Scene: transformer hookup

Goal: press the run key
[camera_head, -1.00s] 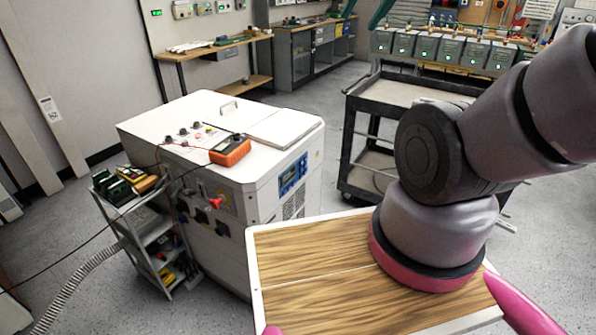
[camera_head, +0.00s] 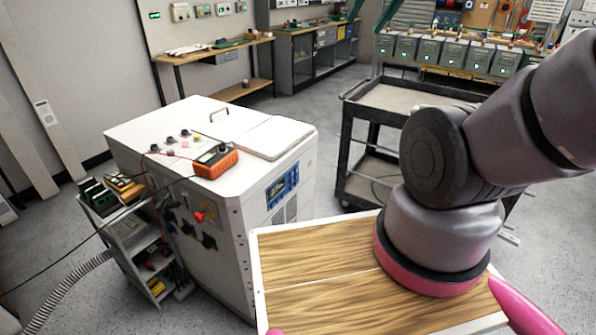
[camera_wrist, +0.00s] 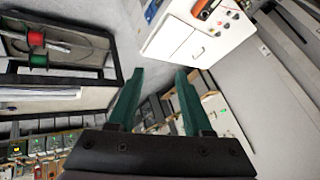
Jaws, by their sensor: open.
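The white cabinet (camera_head: 220,240) stands left of centre in the head view. A blue control panel (camera_head: 283,186) with small keys sits on its right-hand face. The keys are too small to tell which is the run key. The cabinet lies beyond the fingertips in that view.
An orange multimeter (camera_head: 216,161) with leads lies on the cabinet top. A small grey shelf cart (camera_head: 130,240) stands close on its left. A black trolley (camera_head: 395,97) stands behind to the right. Open floor lies between the cabinet and the trolley.

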